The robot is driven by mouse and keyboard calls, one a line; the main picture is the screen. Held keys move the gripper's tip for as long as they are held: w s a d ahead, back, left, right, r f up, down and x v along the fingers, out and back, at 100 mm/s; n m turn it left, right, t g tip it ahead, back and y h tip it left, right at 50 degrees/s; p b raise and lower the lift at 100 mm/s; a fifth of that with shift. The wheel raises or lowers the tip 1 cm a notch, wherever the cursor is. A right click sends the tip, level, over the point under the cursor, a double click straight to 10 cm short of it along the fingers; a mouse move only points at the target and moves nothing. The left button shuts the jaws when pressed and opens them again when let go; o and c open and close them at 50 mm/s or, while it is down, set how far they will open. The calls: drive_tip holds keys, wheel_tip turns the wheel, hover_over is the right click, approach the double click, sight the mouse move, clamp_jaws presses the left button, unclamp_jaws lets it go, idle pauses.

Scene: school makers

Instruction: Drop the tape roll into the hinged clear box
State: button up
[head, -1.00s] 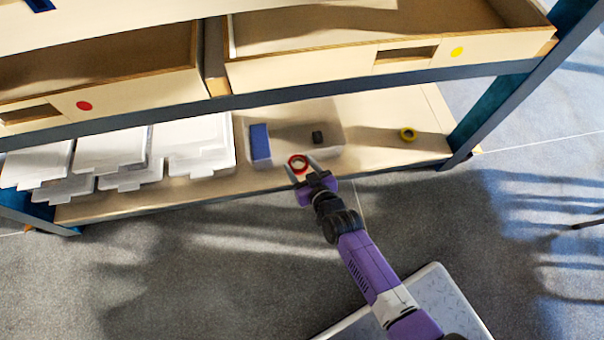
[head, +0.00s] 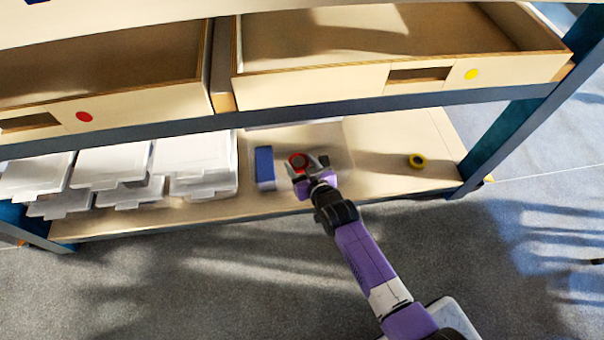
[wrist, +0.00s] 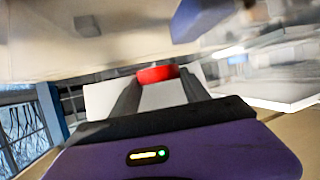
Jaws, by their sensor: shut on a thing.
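A red tape roll (head: 299,161) is held at the tips of my gripper (head: 308,167). In the wrist view the roll (wrist: 158,73) sits between the two dark fingers (wrist: 160,90). My gripper is shut on it. The clear box (head: 315,138) is on the lower shelf, faint and see-through, with a blue block (head: 264,167) at its left side. In the head view the roll and fingers overlap the box area, to the right of the blue block. The roll's height above the box floor is hard to tell.
The drawers and the blue beam (head: 300,103) overhang the shelf. A blue post (head: 505,140) stands at right.

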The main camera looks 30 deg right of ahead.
sight(299, 155)
drive_tip(key=shift+w+d+f+b, duration=0.1)
drive_tip(key=shift+w+d+b, duration=0.15)
drive_tip(key=shift+w+b, duration=0.4)
drive_tip(key=shift+w+d+f+b, duration=0.1)
drive_tip(key=shift+w+d+b, duration=0.1)
drive_tip(key=shift+w+b, duration=0.45)
drive_tip(key=shift+w+d+r+b, duration=0.2)
drive_tip(key=shift+w+b, duration=0.2)
drive_tip(key=shift+w, duration=0.2)
drive_tip(key=o, duration=1.4)
drive_tip(key=shift+s+r, duration=0.1)
